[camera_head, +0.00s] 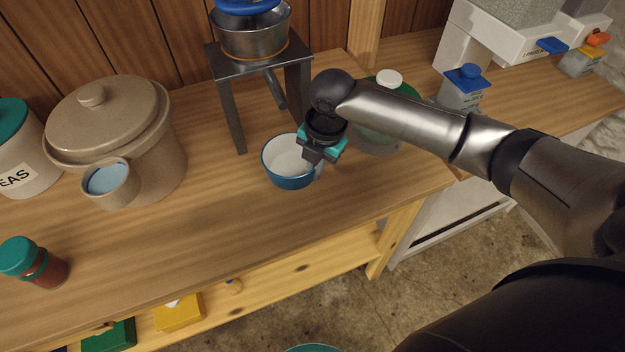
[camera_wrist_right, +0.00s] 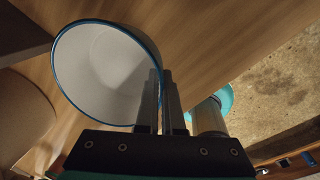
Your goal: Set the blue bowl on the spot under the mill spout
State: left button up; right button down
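The blue bowl (camera_head: 275,177), white inside, is upright at the front of the mill stand, low over or on the wooden counter. I cannot tell whether it touches the wood. The mill (camera_head: 250,42) has a steel hopper on a dark stand. Its spout (camera_head: 276,90) slants down behind and above the bowl's far rim. My right gripper (camera_head: 315,160) is at the bowl's right rim. In the right wrist view the fingers (camera_wrist_right: 162,100) are close together with the bowl's wall (camera_wrist_right: 100,75) between them. No spot marking is visible. My left gripper is not in view.
A large lidded crock (camera_head: 125,130) and a small cup (camera_head: 110,185) stand left of the mill. A green jar with a white knob (camera_head: 375,135) stands behind my right arm. A teal-lidded spice jar (camera_head: 35,262) is at front left. The front-centre counter (camera_head: 180,235) is clear.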

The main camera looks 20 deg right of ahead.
aim_at(312, 190)
notch_tip(312, 190, down, 4)
jog(key=shift+r+b, duration=0.2)
jog(key=shift+b, duration=0.3)
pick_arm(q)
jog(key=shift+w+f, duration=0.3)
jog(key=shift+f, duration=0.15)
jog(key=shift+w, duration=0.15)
pick_arm(e)
jog(key=c, duration=1.5)
grip_release()
jog(key=shift+f, duration=0.15)
jog(key=o, duration=0.4)
jog(key=shift+o, duration=0.2)
pick_arm(q)
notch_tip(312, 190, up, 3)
jog(key=p, duration=0.3)
pick_arm(e)
notch_tip(312, 190, up, 12)
jog(key=s+d, duration=0.1)
jog(key=shift+s, duration=0.15)
